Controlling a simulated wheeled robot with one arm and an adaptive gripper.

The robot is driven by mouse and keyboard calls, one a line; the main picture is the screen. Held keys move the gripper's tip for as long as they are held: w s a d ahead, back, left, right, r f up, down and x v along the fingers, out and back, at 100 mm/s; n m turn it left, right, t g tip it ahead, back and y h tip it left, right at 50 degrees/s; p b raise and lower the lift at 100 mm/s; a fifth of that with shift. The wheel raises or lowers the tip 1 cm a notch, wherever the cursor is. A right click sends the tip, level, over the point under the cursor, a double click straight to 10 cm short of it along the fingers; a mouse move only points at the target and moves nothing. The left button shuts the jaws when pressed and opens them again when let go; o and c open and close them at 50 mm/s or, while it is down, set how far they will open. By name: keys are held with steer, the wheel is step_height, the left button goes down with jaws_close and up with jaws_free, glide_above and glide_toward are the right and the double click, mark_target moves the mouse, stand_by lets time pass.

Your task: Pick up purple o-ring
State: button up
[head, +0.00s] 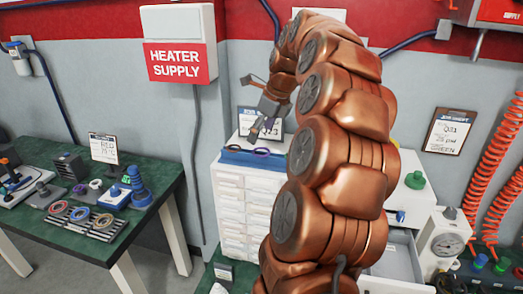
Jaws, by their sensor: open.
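A purple o-ring (262,151) lies at the blue strip (252,158) on top of the white drawer cabinet (240,205), in the middle of the head view. A darker ring (233,148) lies to its left. My gripper (259,131) is a little above the purple o-ring, its fingers pointing down and apart. It is open and holds nothing that I can see. My copper arm hides the right part of the cabinet top.
A green-topped table (110,246) at the left holds coloured rings on a rack (81,220) and a blue stacked part (135,183). A clipboard (265,119) stands behind the gripper. An open drawer (395,255) and a gauge (447,243) are at the right.

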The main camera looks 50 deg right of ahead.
mark_target(267, 155)
steer(key=d+f, duration=0.1)
steer(key=d+m+p, duration=0.1)
steer(key=shift+w+d+f+m, duration=0.1)
steer(key=shift+d+f+m, duration=0.2)
steer(key=shift+f, duration=0.1)
steer(key=shift+d+p+x, duration=0.15)
steer(key=shift+p+x, duration=0.5)
steer(key=shift+x, duration=0.75)
steer(key=shift+d+p+x, duration=0.2)
steer(key=shift+p+x, duration=0.4)
steer(key=shift+x, duration=0.75)
steer(key=c, duration=0.8)
